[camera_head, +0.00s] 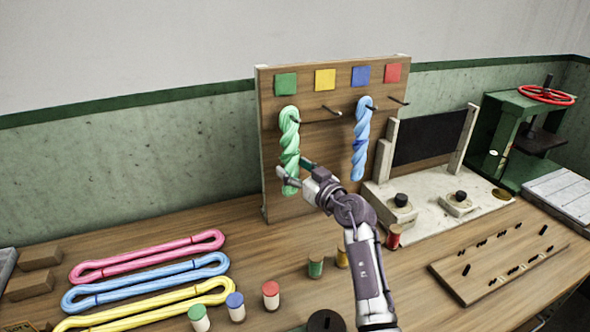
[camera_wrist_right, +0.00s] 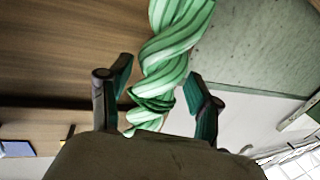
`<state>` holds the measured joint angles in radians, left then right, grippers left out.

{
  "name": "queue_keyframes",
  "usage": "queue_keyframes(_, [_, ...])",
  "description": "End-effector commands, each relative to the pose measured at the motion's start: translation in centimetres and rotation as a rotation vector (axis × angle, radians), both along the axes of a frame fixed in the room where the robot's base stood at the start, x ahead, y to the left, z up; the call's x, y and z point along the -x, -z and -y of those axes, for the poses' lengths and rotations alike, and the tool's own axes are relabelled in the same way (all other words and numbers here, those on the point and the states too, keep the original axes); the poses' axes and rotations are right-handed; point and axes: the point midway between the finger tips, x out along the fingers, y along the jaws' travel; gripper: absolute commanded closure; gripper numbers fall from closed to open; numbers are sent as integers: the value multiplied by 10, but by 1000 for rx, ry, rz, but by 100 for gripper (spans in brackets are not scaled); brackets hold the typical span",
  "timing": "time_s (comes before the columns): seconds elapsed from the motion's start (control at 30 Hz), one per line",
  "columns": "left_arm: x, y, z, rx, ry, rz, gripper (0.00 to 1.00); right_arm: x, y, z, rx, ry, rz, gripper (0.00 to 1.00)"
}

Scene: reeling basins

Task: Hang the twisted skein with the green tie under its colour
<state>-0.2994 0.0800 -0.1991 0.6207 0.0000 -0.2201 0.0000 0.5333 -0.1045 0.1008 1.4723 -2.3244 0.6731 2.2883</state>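The twisted green skein (camera_head: 289,135) hangs upright on the board (camera_head: 325,180), directly below the green square (camera_head: 286,84), with its top at the peg there. My right gripper (camera_head: 292,168) is at the skein's lower part. In the right wrist view the skein (camera_wrist_right: 175,50) runs between the two spread fingers (camera_wrist_right: 159,75), with gaps showing beside it. My left gripper is out of view.
A twisted blue skein (camera_head: 362,140) hangs below the blue square (camera_head: 361,75). The yellow-square peg (camera_head: 331,110) and red-square peg (camera_head: 399,101) are bare. Untwisted pink (camera_head: 148,256), blue (camera_head: 146,282) and yellow (camera_head: 140,309) skeins lie front left. Small spools stand near my right arm.

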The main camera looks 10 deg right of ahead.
Motion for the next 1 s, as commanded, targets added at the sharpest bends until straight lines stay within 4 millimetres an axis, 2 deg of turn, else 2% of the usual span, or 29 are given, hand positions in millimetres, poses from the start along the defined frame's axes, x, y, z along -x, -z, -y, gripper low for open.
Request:
queue_keyframes(0.1, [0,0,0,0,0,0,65,0,0,0,0,0,0,17])
queue_keyframes(0.47, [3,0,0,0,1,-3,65,4,1,2,0,1,-1,17])
queue_keyframes(0.57, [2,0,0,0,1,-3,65,15,1,7,-2,1,-1,17])
queue_keyframes(1.0, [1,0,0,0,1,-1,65,93,1,44,-1,1,0,17])
